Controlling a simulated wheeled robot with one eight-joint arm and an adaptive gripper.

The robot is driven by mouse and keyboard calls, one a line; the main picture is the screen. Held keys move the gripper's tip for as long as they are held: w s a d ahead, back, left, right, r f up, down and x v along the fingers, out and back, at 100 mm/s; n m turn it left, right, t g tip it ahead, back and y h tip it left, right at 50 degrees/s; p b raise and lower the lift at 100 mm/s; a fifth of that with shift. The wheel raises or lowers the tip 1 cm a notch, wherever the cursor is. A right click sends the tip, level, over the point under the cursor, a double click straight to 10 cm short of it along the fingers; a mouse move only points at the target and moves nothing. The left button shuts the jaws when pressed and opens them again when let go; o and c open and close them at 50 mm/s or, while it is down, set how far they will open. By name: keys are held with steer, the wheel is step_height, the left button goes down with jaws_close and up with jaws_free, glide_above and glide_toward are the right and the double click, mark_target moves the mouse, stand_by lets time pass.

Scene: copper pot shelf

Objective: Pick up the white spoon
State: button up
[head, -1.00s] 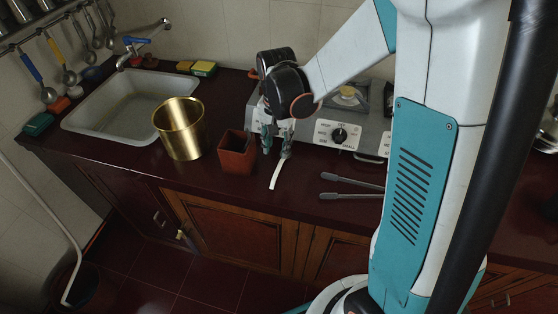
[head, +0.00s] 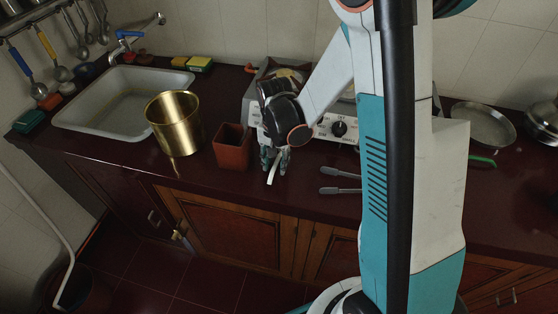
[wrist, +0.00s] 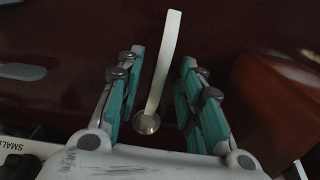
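The white spoon (wrist: 160,72) lies on the dark red counter, its pale handle pointing away from my gripper in the wrist view and its small metallic bowl close to the palm. In the head view, the handle (head: 273,173) sticks out past the fingers toward the counter's front edge; the rest is hidden. My gripper (wrist: 153,90) is open, with its teal fingers on either side of the spoon and gaps showing on both sides. In the head view my gripper (head: 274,160) is down near the counter.
A red-brown square pot (head: 232,147) stands just left of my gripper, with a brass pot (head: 176,124) and sink (head: 121,103) further left. Grey utensils (head: 340,181) lie to the right. A stove (head: 330,127) stands close behind.

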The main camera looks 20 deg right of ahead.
steer(key=shift+r, duration=0.1)
jaws_close()
step_height(320, 180, up, 20)
steer(key=p, duration=0.6)
steer(key=n+b, duration=0.4)
steer(key=n, duration=0.3)
glide_above(276, 164)
steer(key=w, duration=0.2)
steer(key=f, duration=1.5)
steer(key=shift+s+a+f, duration=0.1)
steer(key=shift+a+f, duration=0.1)
steer(key=shift+a, duration=0.15)
steer(key=shift+f+n, duration=0.5)
steer(key=shift+f, duration=0.05)
steer(key=shift+r, duration=0.1)
